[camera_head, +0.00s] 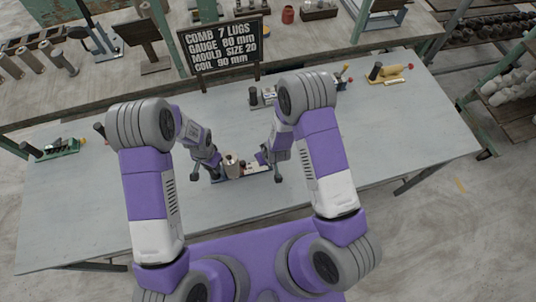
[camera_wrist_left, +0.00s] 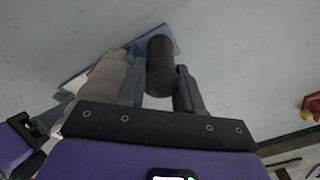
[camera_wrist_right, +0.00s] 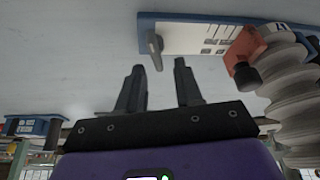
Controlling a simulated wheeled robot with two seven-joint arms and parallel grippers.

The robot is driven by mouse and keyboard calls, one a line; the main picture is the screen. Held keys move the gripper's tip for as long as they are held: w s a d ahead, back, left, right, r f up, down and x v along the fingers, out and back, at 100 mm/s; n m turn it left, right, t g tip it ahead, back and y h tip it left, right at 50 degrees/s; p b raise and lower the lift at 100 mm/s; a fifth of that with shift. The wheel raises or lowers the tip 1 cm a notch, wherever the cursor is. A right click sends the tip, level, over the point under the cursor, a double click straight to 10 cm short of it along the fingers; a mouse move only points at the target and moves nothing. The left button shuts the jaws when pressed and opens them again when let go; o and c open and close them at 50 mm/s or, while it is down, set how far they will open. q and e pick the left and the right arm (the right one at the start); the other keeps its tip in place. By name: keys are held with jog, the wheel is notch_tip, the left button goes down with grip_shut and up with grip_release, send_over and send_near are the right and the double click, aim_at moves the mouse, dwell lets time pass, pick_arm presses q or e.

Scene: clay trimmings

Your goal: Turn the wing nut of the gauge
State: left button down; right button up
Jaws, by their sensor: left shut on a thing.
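The gauge (camera_head: 252,174) lies on the grey table between my two grippers. In the right wrist view its blue-edged base carries a white scale plate (camera_wrist_right: 190,40), a red block (camera_wrist_right: 243,55) and a small grey-brown wing nut (camera_wrist_right: 155,48). A pale ribbed cylinder (camera_wrist_right: 290,85) stands beside the red block. My left gripper (camera_wrist_left: 160,88) is shut on the gauge's dark cylindrical handle (camera_wrist_left: 160,55). My right gripper (camera_wrist_right: 157,68) is open and empty, its fingertips just short of the wing nut, which lines up with the gap between them. The scale reading is too small to tell.
A sign (camera_head: 222,46) at the back reads "GAUGE 80 mm" among other lines. A green tool (camera_head: 55,149) lies at the left of the table (camera_head: 90,210), a yellow one (camera_head: 392,74) at the back right. The table around the gauge is mostly clear.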

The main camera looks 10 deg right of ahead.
pick_arm(q)
jog(key=shift+a, duration=0.1)
pick_arm(e)
jog(key=v, duration=1.1)
jog(key=shift+r, duration=0.1)
pick_arm(q)
jog(key=c, duration=0.7)
grip_release()
jog(key=shift+o, duration=0.2)
